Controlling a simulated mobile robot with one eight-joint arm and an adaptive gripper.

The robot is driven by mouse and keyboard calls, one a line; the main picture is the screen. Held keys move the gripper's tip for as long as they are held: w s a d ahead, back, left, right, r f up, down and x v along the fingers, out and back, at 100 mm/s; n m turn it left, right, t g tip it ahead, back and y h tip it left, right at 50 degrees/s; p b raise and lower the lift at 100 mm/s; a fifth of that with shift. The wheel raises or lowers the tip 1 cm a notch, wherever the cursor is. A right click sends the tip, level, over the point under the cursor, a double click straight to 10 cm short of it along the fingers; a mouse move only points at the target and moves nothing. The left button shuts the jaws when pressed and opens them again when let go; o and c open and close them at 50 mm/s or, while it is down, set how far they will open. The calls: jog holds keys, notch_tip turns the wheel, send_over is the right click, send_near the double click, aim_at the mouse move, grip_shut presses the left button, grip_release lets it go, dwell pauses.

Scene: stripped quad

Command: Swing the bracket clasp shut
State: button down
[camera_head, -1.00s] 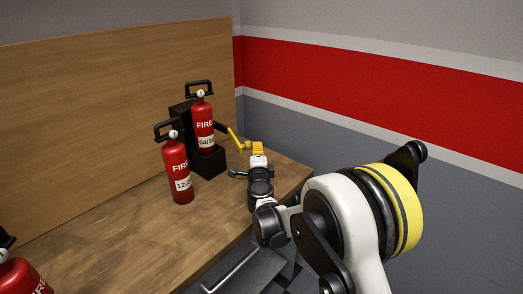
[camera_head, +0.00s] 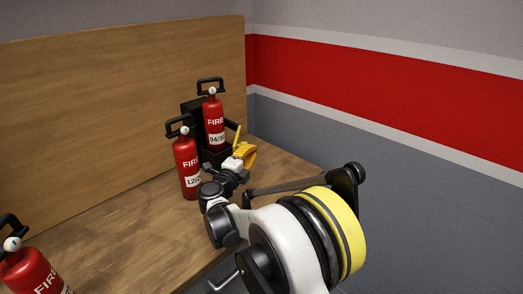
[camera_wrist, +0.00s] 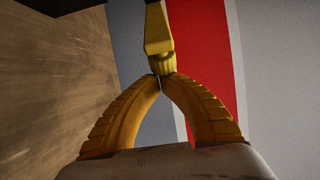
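The black bracket (camera_head: 191,112) stands on the wooden counter against the panel, with a red extinguisher (camera_head: 214,125) upright in it. The yellow clasp (camera_head: 238,134) is at the bracket's right side, standing out from the extinguisher, not across its front. My gripper (camera_head: 246,151) is close beside the clasp. In the wrist view my yellow fingers (camera_wrist: 159,79) meet at their tips, and the clasp's end (camera_wrist: 159,47) lies directly ahead of them. I cannot tell if the tips touch the clasp. Nothing shows between the fingers. My gripper partly hides the clasp's lower part.
A second extinguisher (camera_head: 187,164) stands on the counter (camera_head: 120,225), just left of my gripper and in front of the bracket. A third (camera_head: 33,270) is at the near left. The counter between them is clear. The striped wall (camera_head: 400,85) is to the right.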

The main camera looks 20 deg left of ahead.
jog(key=s+a+m+h, duration=0.1)
jog(key=s+a, duration=0.2)
jog(key=a, duration=0.7)
jog(key=shift+s+h, duration=0.3)
jog(key=shift+s, duration=0.05)
dwell(0.3)
